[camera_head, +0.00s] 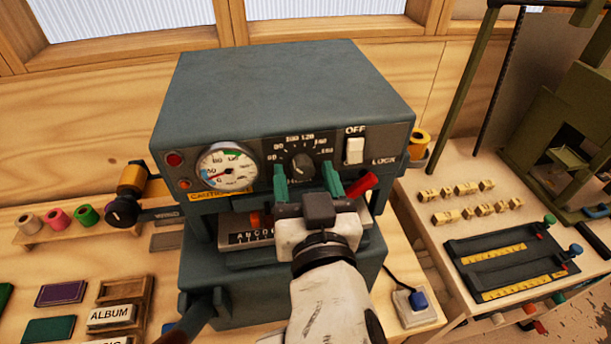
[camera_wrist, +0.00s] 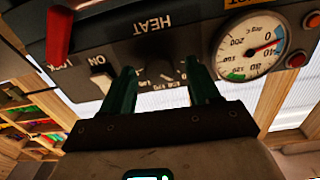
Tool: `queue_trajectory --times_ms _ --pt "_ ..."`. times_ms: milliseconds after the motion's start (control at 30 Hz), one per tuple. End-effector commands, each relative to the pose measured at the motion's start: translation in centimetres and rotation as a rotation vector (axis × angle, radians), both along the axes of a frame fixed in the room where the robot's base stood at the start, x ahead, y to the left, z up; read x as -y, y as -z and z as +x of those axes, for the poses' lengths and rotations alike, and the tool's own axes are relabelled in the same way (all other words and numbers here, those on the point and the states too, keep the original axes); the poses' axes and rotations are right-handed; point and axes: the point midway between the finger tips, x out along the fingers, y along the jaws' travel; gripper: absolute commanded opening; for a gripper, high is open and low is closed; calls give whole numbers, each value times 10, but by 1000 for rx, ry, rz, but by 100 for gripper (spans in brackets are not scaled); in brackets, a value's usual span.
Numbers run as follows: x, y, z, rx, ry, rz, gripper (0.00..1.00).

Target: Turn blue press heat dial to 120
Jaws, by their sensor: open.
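The blue press (camera_head: 280,90) is a blue-grey box with a dark front panel. Its black heat dial (camera_head: 302,165) sits mid-panel under an arc of white numbers that includes 120. I cannot read clearly which number its pointer marks. My gripper (camera_head: 306,182) is open, its green fingers apart in front of the panel, one on each side of the dial. I cannot tell whether either finger touches it. In the wrist view, which shows the panel upside down, the dial (camera_wrist: 166,70) shows between the fingers (camera_wrist: 161,88), partly hidden.
A round gauge (camera_head: 227,167) is left of the dial, and a white switch (camera_head: 355,151) marked OFF above is to its right. A red lever (camera_head: 362,185) sticks out below the switch. Type rows (camera_head: 465,200) and black trays lie on the right bench. Coloured rolls (camera_head: 58,219) stand at left.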

Motion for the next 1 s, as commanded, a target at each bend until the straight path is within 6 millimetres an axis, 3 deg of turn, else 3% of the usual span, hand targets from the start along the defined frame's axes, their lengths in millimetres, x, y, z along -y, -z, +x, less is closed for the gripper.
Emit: queue_trajectory --times_ms 67,633,1000 --pt "0 0 0 0 0 0 60" --pt "0 0 0 0 0 0 5" --pt "0 2 0 -17 0 63 5"
